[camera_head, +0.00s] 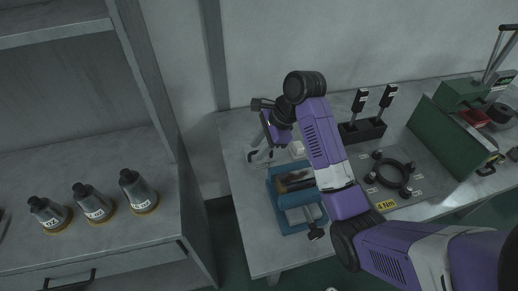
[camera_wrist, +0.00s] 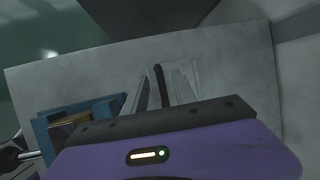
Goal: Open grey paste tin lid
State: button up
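My gripper (camera_head: 262,154) points down over the left end of the bench, left of the blue box. In the wrist view its pale grey fingers (camera_wrist: 160,88) stand either side of a thin dark upright piece. I cannot tell whether they touch it. In the head view a small dark curved piece (camera_head: 251,156) shows at the left of the fingers. I cannot pick out a grey paste tin or its lid for certain; the gripper and arm hide part of this area.
The blue box (camera_head: 284,219) is close to the gripper and also shows in the wrist view (camera_wrist: 88,112). A ring fixture (camera_head: 391,172), black stand (camera_head: 361,132) and green case (camera_head: 450,137) lie right. Three grey bottles, one here (camera_head: 138,192), stand on a separate left counter.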

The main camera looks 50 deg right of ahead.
grip_shut()
dwell(1.4)
